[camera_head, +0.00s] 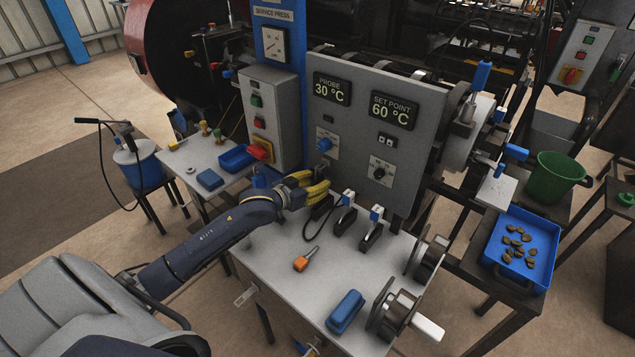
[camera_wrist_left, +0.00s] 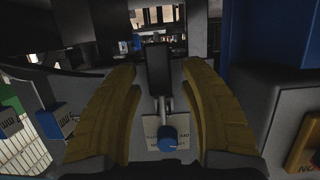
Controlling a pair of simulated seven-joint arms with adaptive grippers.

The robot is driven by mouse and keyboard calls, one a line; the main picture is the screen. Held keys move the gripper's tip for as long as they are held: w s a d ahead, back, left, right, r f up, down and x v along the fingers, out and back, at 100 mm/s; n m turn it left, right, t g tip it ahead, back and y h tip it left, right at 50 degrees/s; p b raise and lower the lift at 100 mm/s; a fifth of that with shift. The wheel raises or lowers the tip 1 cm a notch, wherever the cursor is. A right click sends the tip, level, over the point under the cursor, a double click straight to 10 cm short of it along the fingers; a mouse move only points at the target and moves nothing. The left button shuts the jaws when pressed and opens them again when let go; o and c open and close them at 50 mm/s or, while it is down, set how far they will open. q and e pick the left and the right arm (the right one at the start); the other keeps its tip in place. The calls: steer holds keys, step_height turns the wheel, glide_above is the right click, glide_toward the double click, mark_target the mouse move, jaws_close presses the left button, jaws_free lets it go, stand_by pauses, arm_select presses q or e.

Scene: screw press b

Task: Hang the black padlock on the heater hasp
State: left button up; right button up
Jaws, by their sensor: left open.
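My left gripper (camera_head: 325,178) is at the lower left of the grey heater panel (camera_head: 400,95), its yellow fingers pointing at the panel. In the left wrist view, the fingers (camera_wrist_left: 160,75) stand apart on both sides of a black padlock (camera_wrist_left: 158,68), with a gap visible on each side. The padlock's grey shackle (camera_wrist_left: 165,104) reaches to the plate with the blue knob (camera_wrist_left: 168,138), which shows upside down there. The hasp is not clearly distinguishable, and I cannot tell whether the shackle passes through it. The blue knob also shows in the head view (camera_head: 325,144). My right gripper is out of view.
The grey bench (camera_head: 290,285) holds an orange-handled screwdriver (camera_head: 302,262), a blue block (camera_head: 346,311) and several upright black blocks (camera_head: 371,237) close to the gripper. A grey switch box (camera_head: 272,115) stands left of the panel. The bench front is partly clear.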

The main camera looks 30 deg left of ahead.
arm_select(q)
steer(key=v, duration=1.1)
steer(key=shift+w, duration=0.1)
stand_by(1.2)
